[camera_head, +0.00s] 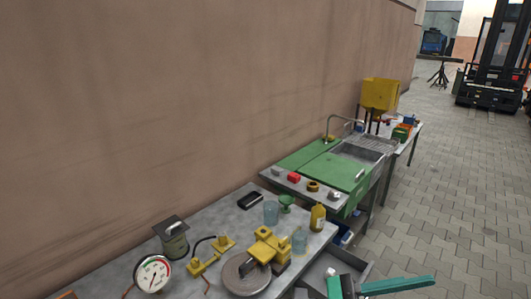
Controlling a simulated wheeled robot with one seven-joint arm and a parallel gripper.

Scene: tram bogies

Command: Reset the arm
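I cannot make out my arm or my gripper for certain in the head view. A teal bar (398,285) and a short green upright piece (334,288) show at the bottom edge with a dark part between them. They are cut off by the frame, and I cannot tell whether they belong to me.
A grey worktable (225,222) along the wall holds a gauge (152,273), yellow fittings (265,248), cups and a yellow bottle (318,217). A green sink unit (342,172) stands beyond it. Paved floor (450,200) is clear at right; a forklift (495,65) stands far back.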

